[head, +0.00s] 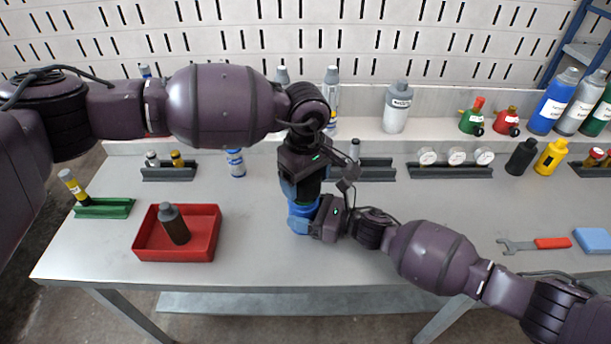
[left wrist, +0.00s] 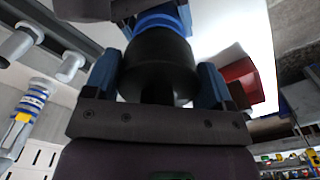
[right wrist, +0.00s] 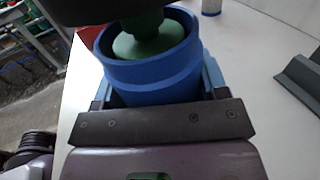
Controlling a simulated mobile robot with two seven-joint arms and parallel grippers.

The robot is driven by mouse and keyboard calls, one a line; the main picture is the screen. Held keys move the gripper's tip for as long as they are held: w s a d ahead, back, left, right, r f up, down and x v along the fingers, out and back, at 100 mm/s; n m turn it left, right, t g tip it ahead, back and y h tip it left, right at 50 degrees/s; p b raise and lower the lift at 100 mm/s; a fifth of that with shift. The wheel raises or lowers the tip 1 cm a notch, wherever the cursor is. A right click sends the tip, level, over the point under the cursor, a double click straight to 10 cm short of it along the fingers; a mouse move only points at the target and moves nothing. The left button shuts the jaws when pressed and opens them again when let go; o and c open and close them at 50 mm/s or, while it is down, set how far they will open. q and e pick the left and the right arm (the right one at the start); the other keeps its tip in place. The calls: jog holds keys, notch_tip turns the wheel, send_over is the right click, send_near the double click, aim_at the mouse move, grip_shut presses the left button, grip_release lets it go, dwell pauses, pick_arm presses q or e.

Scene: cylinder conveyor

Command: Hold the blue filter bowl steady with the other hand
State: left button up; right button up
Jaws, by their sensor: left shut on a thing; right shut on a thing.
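The blue filter bowl (head: 301,210) stands upright over the middle of the table. It also shows large in the right wrist view (right wrist: 150,80). My right gripper (head: 310,222) is shut on it from the front right, with fingers on both sides. My left gripper (head: 305,188) is above, pointing down, and shut on a black cylindrical piece (left wrist: 158,62). In the right wrist view a green rounded part (right wrist: 148,42) sits within the bowl's open mouth, below a dark shape. The blue bowl also shows beyond the black piece in the left wrist view (left wrist: 160,18).
A red tray (head: 150,252) with a dark bottle (head: 174,226) is at left, near a green holder (head: 104,208). Grey racks (head: 450,171) line the back. A wrench (head: 532,244) lies at right.

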pick_arm(q)
jog(key=shift+f, duration=1.4)
jog(key=o, duration=0.7)
jog(key=shift+w+a, duration=0.25)
jog(key=shift+c, duration=0.2)
jog(key=c, duration=0.9)
jog(key=m, duration=0.4)
jog(key=shift+m, duration=1.1)
